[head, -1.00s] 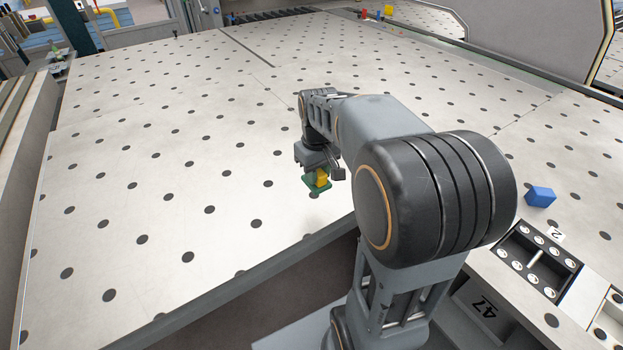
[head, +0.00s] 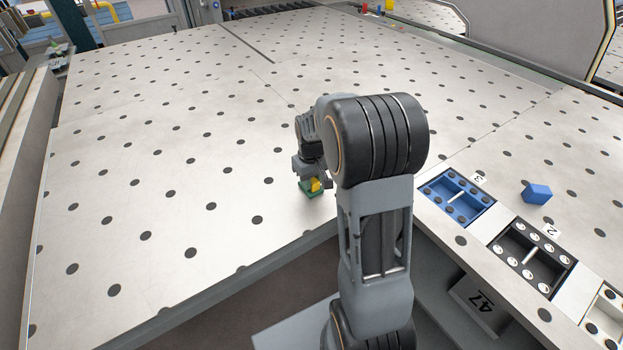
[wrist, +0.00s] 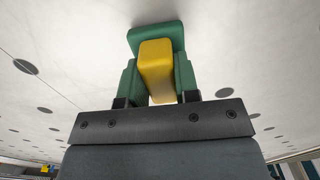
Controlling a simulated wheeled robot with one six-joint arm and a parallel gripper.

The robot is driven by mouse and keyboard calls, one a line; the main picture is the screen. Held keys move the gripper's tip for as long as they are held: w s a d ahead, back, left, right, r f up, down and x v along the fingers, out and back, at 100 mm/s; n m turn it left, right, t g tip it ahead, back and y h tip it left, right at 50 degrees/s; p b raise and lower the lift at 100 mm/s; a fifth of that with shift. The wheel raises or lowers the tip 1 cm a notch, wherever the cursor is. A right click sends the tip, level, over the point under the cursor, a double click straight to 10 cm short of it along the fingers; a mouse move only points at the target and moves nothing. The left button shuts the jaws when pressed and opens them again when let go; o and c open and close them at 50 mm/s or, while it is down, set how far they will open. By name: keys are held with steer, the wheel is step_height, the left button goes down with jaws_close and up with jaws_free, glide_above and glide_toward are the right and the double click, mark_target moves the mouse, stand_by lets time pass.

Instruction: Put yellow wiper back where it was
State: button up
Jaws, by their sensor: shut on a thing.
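The yellow wiper (head: 316,184) is in my gripper (head: 311,187), low over the perforated table near its front edge in the head view. In the wrist view the wiper's yellow block (wrist: 157,72) sits between the two green-sided fingers of my gripper (wrist: 158,82), which are shut on it. A green bar (wrist: 156,36) lies across the far end of the yellow block. I cannot tell whether the green bar touches the table.
The perforated table (head: 180,130) is wide and clear around my gripper. To the right are a blue tray (head: 432,186) by label 3, a black tray (head: 513,262) by label 2 and a loose blue block (head: 537,194). Small coloured objects stand at the far edge.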

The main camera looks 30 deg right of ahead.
steer(key=shift+f, duration=0.2)
steer(key=o, duration=0.9)
step_height(320, 180, up, 12)
steer(key=s+a+t, duration=0.2)
steer(key=s+a, duration=0.2)
steer(key=s, duration=0.4)
steer(key=s+a+m+t, duration=0.1)
steer(key=s+a+t, duration=0.1)
steer(key=s+a, duration=0.3)
steer(key=s, duration=0.3)
steer(key=shift+a+b, duration=0.2)
steer(key=shift+b, duration=0.15)
